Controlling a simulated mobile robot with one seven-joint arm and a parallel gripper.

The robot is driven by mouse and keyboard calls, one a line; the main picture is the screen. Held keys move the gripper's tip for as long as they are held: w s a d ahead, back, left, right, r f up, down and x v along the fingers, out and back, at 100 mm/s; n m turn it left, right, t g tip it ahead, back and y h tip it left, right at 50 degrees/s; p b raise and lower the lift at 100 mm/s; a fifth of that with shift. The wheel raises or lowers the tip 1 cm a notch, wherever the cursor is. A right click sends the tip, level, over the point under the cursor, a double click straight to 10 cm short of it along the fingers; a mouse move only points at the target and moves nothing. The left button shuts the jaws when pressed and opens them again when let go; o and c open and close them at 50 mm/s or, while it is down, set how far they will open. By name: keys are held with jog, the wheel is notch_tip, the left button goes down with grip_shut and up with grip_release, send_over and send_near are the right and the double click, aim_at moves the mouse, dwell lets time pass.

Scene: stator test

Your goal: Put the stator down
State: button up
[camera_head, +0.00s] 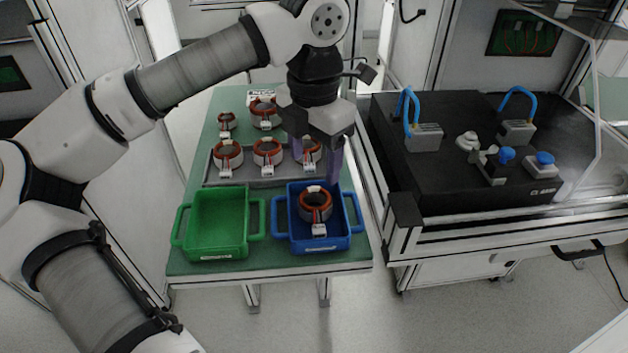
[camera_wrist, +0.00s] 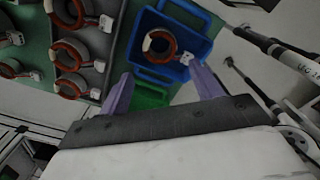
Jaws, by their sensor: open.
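A copper-coloured stator (camera_head: 315,203) with a white connector sits inside the blue bin (camera_head: 355,225) at the front right of the green table. The same stator (camera_wrist: 159,42) shows in the wrist view inside the blue bin (camera_wrist: 186,72). My gripper (camera_head: 318,160) is above and behind the blue bin in the head view, with its purple fingers pointing down. In the wrist view its two purple fingers (camera_wrist: 160,88) are spread wide with nothing between them, apart from the stator in the bin.
A green bin (camera_head: 216,225) stands empty left of the blue bin. Several stators (camera_head: 267,152) sit on and behind a grey tray (camera_head: 240,178) at the back of the table. A black test bench (camera_head: 440,170) with blue-handled parts stands to the right.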

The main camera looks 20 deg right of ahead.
jog(key=shift+r, duration=1.4)
